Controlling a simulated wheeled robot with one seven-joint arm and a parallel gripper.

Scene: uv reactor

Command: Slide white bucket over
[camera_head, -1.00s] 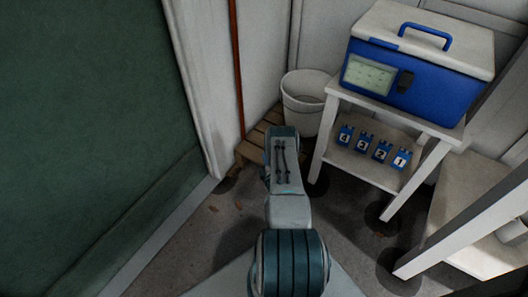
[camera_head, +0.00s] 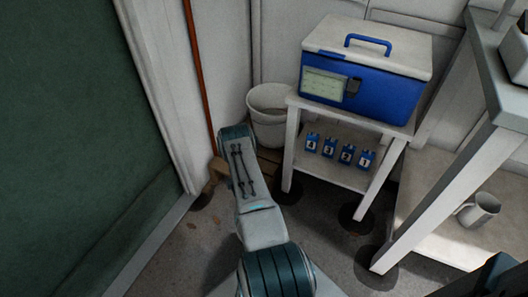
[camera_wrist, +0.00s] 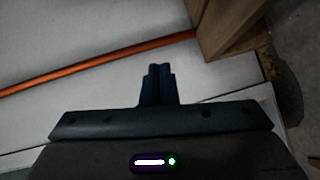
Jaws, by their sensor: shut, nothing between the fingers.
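The white bucket (camera_head: 268,116) stands upright on a low wooden pallet (camera_head: 268,158) in the corner, left of the small white table. My arm reaches toward the pallet in the head view and covers part of it. My gripper is hidden behind my arm there. In the wrist view my gripper (camera_wrist: 158,72) is shut and empty, its fingers together. It faces a pale wall panel, with a wooden piece (camera_wrist: 228,25) at the upper right. The bucket does not show in the wrist view.
A white table (camera_head: 292,150) carries a blue box (camera_head: 365,85) and, on its lower shelf, several numbered blue items (camera_head: 338,152). A reddish-brown pole (camera_head: 196,70) stands along the wall left of the bucket. A dark green panel (camera_head: 70,140) fills the left. A mug (camera_head: 480,210) sits at the right.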

